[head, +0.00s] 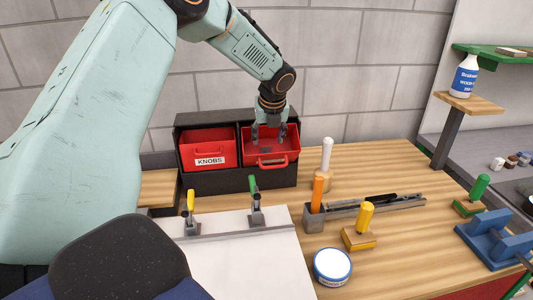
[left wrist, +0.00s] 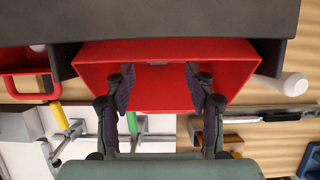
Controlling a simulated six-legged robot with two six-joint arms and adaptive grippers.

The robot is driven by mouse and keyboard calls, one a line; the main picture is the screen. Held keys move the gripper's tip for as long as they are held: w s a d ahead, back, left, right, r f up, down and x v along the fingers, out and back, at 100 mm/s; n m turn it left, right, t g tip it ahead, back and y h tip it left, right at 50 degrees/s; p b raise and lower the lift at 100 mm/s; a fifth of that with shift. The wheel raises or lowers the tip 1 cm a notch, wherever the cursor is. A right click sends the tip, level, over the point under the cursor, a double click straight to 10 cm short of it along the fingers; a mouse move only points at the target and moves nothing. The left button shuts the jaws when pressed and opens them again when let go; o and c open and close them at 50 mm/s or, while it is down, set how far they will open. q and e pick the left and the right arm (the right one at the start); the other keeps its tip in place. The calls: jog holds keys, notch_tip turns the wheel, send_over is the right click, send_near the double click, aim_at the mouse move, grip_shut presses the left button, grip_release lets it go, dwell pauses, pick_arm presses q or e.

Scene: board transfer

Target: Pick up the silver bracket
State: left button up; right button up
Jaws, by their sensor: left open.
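My left gripper (head: 270,137) is open and points down over the right red drawer (head: 270,159) of a black cabinet. In the left wrist view the open fingers (left wrist: 160,82) are spread over the red drawer (left wrist: 170,97), with nothing between them. A small grey piece (left wrist: 158,63) shows at the drawer's far inner edge in that view. It may be the silver bracket, but it is too small to be sure. My right gripper is not in view.
A red drawer labelled KNOBS (head: 209,160) sits to the left in the black cabinet (head: 235,181). A white bottle-like post (head: 326,153), an orange-handled tool (head: 318,190) and a white board with clamps (head: 246,250) stand nearby. The wooden bench (head: 395,160) is clear at the back right.

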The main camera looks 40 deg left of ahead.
pick_arm(q)
jog(key=x, duration=0.3)
jog(key=shift+s+a+f, duration=0.15)
jog(key=shift+a+f, duration=0.1)
jog(key=shift+w+a+f, duration=0.1)
jog(key=shift+w+f, duration=0.2)
jog(key=shift+f, duration=0.05)
jog(key=shift+r, duration=0.1)
jog(key=shift+c, duration=0.3)
jog(key=shift+s+d+r, duration=0.15)
jog(key=shift+s+d, duration=0.05)
jog(key=shift+s, duration=0.05)
jog(key=c, duration=0.3)
jog(key=shift+w+a, duration=0.15)
jog(key=c, duration=0.5)
jog(key=shift+c, duration=1.4)
jog(key=shift+p, duration=0.3)
